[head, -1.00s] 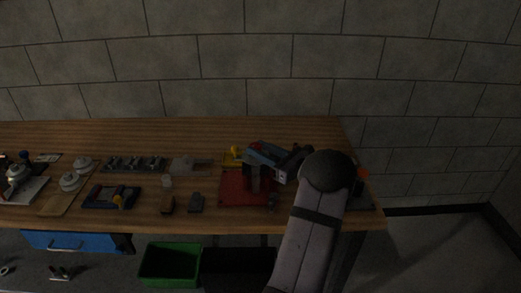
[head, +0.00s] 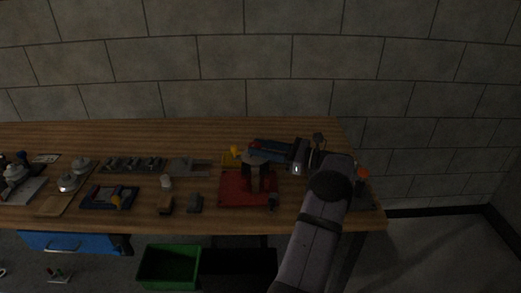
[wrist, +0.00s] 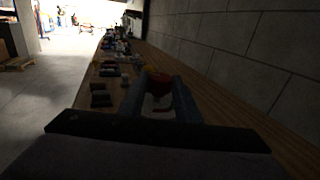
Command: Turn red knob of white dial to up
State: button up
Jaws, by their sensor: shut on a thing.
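My gripper (head: 256,145) reaches in from the right over the red board's area in the head view. In the wrist view its two fingers (wrist: 161,86) are shut on the red knob (wrist: 160,82), one on each side. The knob also shows as a small dark red spot in the head view (head: 255,142). Part of the white dial (wrist: 156,102) shows between the fingers, dim and mostly covered. The knob's pointing direction cannot be made out.
A red board (head: 236,190) with dark uprights stands just in front of the gripper. A yellow object (head: 235,151) is close on its left. Several parts and trays line the bench to the left. A green bin (head: 169,265) is below the front edge.

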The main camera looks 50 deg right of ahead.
jog(key=shift+d+n+g+y, duration=0.1)
jog(key=shift+n+g+y, duration=0.25)
jog(key=shift+y, duration=0.25)
jog(key=o, duration=1.1)
jog(key=shift+s, duration=0.1)
jog(key=shift+b+v, duration=1.2)
jog(key=shift+v, duration=2.35)
